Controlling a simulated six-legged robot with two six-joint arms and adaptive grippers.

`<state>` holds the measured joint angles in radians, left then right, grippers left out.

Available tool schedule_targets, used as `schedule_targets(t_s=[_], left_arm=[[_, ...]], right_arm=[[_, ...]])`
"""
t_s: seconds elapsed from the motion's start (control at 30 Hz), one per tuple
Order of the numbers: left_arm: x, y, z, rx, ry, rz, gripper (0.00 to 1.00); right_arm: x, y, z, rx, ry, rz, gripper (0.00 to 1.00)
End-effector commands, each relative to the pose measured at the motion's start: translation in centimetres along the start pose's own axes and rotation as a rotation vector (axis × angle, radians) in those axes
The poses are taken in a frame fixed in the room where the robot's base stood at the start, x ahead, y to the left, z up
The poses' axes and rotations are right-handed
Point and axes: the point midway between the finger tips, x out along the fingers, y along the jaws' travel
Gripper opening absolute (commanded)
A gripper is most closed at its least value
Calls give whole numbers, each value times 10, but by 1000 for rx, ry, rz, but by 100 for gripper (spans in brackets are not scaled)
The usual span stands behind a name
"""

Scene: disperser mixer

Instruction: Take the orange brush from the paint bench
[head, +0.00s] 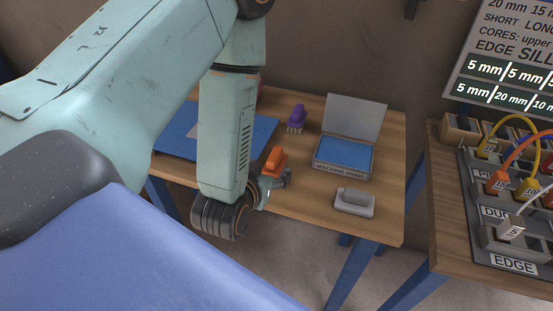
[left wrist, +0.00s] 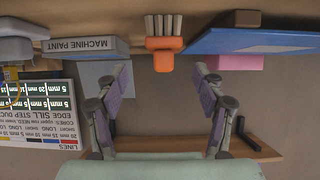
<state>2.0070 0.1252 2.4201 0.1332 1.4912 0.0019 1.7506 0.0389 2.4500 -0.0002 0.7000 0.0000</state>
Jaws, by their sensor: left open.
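The orange brush (head: 274,160) is on the paint bench (head: 308,203), partly hidden behind my left gripper in the head view. In the left wrist view, the orange brush (left wrist: 165,43) has grey bristles and sits near the top, centred between the fingers and beyond their tips. My left gripper (head: 277,181) is open beside the brush. Its two fingers (left wrist: 161,70) stand wide apart in the wrist view with nothing between the pads. My right gripper is in neither view.
A purple brush (head: 296,119) stands behind the orange one. An open box marked MACHINE PAINT (head: 343,168) and a grey block (head: 354,202) are to the right. A blue board (head: 178,143) lies to the left. Another bench with cables (head: 455,232) stands at far right.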

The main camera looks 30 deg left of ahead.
Motion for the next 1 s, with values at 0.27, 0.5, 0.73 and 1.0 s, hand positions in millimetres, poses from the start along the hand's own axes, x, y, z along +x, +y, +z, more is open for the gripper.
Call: schedule_targets(t_s=[0.27, 0.5, 0.73, 1.0], left_arm=[[18, -1, 1, -1, 1, -1, 69], [47, -8, -6, -3, 1, -2, 69], [72, -8, -7, 1, 0, 0, 69], [76, -8, -8, 1, -2, 0, 69]], right_arm=[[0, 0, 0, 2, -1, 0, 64], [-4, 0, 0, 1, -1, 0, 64], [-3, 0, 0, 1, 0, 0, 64], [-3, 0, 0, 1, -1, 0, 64]])
